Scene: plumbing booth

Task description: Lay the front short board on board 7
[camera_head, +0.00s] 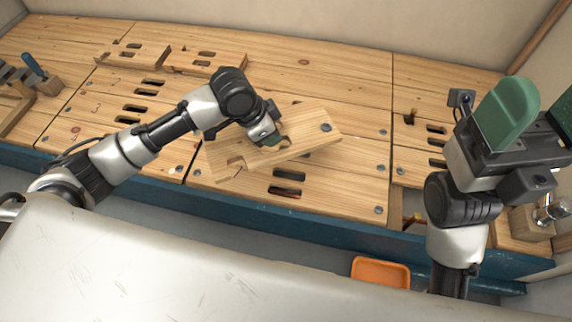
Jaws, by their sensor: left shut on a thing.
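My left gripper (272,139) is shut on a short wooden board (308,128), which has a dark round hole near its right end. The board is turned at an angle over the wide bench board with a dark slot (289,177). Whether it touches the surface below I cannot tell. The gripper hides part of the board. A notched wooden piece (222,157) shows left of the gripper; I cannot tell whether it is part of the held board. Two other short boards lie at the back left (132,53) and (207,61). My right gripper (535,118) is open and empty, raised at the right.
Slotted bench boards (115,125) spread to the left, with a blue-edged bench front (300,222). A blue-handled tool (33,66) stands in a block at far left. An orange tray (381,272) sits low in front. A wooden block (530,222) with a shiny fitting (552,210) is at right.

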